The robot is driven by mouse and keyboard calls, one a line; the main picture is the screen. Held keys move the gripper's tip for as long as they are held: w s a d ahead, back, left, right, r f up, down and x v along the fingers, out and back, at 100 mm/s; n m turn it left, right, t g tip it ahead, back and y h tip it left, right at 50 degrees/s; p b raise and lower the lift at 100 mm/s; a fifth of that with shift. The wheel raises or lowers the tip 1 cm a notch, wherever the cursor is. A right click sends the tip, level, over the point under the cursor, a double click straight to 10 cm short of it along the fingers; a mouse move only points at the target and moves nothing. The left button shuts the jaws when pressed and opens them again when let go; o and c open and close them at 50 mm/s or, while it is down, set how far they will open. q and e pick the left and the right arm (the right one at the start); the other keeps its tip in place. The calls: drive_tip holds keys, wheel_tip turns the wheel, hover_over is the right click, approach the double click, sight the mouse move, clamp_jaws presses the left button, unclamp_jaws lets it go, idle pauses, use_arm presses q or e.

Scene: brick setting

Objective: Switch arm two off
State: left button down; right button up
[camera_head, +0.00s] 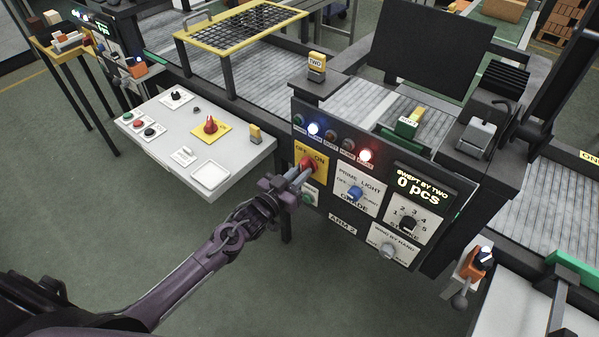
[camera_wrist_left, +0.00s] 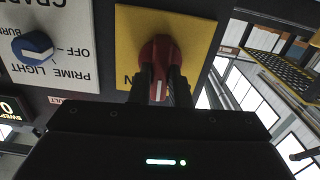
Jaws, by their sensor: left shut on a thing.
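The arm two panel (camera_head: 343,225) is a dark upright box marked "ARM 2". Its red rotary switch (camera_head: 307,164) sits on a yellow plate (camera_head: 319,162) lettered OFF and ON at the panel's upper left. My left gripper (camera_head: 301,172) is shut on the red switch. In the left wrist view the red switch (camera_wrist_left: 160,62) stands between the two dark fingers, on the yellow plate (camera_wrist_left: 128,45). The fingers hide part of the switch, and I cannot read its exact setting. My right gripper is not in view.
Beside the switch are a blue prime light knob (camera_head: 354,193), a black numbered dial (camera_head: 408,222) and a grey knob (camera_head: 388,251). Blue and red lamps glow above. A white side table (camera_head: 222,150) with another red knob (camera_head: 210,125) stands left. The green floor in front is clear.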

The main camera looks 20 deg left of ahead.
use_arm(q)
drive_tip(key=n, duration=0.3)
drive_tip(key=shift+n+p, duration=0.4)
drive_tip(key=n+p, duration=0.1)
drive_tip(key=n, duration=0.3)
drive_tip(key=shift+f, duration=0.1)
drive_tip(key=shift+n, duration=0.3)
drive_tip(key=c, duration=1.4)
unclamp_jaws()
drive_tip(key=shift+o, duration=0.2)
drive_tip(key=shift+a, duration=0.1)
drive_tip(key=b+v, duration=0.1)
drive_tip(key=v, duration=0.6)
drive_tip(key=shift+s, duration=0.35)
